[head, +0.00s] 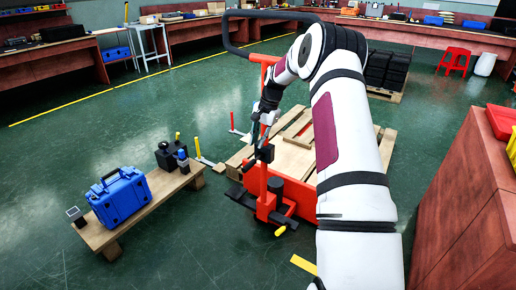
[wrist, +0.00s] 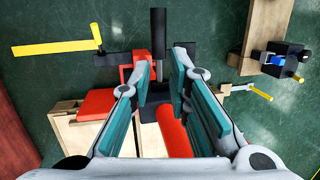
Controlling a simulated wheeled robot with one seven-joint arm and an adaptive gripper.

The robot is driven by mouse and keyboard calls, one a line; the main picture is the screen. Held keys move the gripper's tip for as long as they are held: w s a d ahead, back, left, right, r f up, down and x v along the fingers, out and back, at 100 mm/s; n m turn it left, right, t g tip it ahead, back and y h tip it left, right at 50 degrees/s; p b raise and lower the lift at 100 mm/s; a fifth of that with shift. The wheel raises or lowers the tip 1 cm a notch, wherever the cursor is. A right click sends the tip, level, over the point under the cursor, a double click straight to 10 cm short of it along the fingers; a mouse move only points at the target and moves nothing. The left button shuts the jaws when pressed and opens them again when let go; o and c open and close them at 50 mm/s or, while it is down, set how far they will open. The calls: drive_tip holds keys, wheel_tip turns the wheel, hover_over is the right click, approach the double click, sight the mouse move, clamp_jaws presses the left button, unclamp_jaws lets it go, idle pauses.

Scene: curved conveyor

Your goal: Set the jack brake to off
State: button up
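The red jack (head: 263,183) stands on the green floor at the front edge of a wooden pallet. Its tall black handle loop (head: 229,32) rises behind my arm. A short yellow-tipped lever (head: 280,231) sticks out low at its front; in the wrist view a yellow tip (wrist: 97,34) shows at the upper left. I cannot tell for sure which part is the brake or its setting. My gripper (wrist: 160,66) is open, with its fingers apart and nothing held. It points down over the jack's red and black parts, also seen in the head view (head: 261,143). Contact cannot be told.
A low wooden bench (head: 150,212) with a blue case (head: 120,195) and black devices stands at left. Floor levers with yellow (head: 198,147) and red handles stand near the pallet (head: 294,158). A wooden cabinet (head: 462,205) is at right.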

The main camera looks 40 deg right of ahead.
sight(249, 166)
drive_tip(key=s+a+f+m+t+y, duration=0.1)
drive_tip(key=m, duration=0.1)
drive_tip(key=s+a+f+m+y, duration=0.1)
drive_tip(key=m, duration=0.1)
drive_tip(key=shift+a+f+t, duration=0.15)
drive_tip(key=shift+a+t, duration=0.2)
drive_tip(key=shift+t, duration=0.05)
clamp_jaws()
drive_tip(key=s+d+f+m+t+h, duration=0.3)
drive_tip(key=s+f+m, duration=0.45)
drive_tip(key=m, duration=0.65)
drive_tip(key=w+a+f+y+b, duration=0.1)
drive_tip(key=w+a+f+b, duration=0.15)
drive_tip(key=w+f, duration=0.3)
drive_tip(key=shift+w+a+r+t, duration=0.15)
drive_tip(key=shift+w+a+r, duration=0.1)
drive_tip(key=shift+r, duration=0.45)
drive_tip(key=shift+w+a+r+t, duration=0.15)
drive_tip(key=shift+w+r, duration=0.1)
drive_tip(key=shift+r, duration=0.4)
drive_tip(key=shift+r+p, duration=0.1)
drive_tip(key=shift+p, duration=0.4)
drive_tip(key=shift+r+y+p, duration=0.2)
drive_tip(key=shift+y+p, duration=0.2)
drive_tip(key=shift+p, duration=0.3)
